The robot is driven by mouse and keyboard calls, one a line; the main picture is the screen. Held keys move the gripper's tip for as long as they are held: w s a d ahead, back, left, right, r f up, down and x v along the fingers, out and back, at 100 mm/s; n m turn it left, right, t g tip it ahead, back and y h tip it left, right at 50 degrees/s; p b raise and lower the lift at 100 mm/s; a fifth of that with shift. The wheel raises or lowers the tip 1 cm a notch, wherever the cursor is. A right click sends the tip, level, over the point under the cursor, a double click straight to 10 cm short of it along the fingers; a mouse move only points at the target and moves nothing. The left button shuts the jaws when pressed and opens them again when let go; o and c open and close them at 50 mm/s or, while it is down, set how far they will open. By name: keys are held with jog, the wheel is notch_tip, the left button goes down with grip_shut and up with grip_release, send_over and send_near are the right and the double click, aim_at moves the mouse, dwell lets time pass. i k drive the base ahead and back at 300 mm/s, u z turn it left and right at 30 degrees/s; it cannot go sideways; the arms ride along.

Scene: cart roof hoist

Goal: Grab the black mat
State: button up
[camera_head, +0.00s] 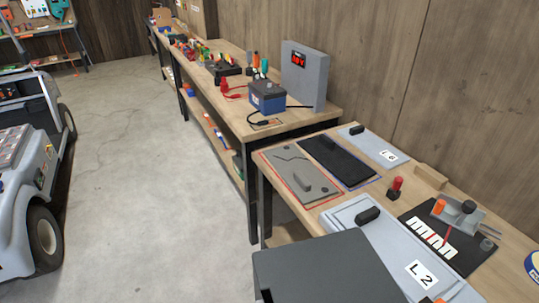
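A flat black mat (471,258) lies on the near wooden table at the right. A white slotted piece, a small grey holder and a red-handled tool lie on it or overlap it and cover part of it. A second flat black rectangle (337,161) lies farther back on the same table, inside a blue outline, with nothing on it. I cannot tell from looks alone which of the two is the mat. My gripper does not show in the view.
A grey panel (293,178) lies in a red outline. A light panel labelled L 6 (372,143) and a larger one labelled L 2 (385,243) have black handles. A dark grey box shape (320,268) blocks the bottom. The floor (150,180) at left is clear beside a cart (40,185).

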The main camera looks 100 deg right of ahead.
aim_at(348, 170)
jog(key=u, duration=0.75)
jog(key=i, duration=1.5)
jog(key=z, duration=5.35)
jog(key=i, duration=1.05)
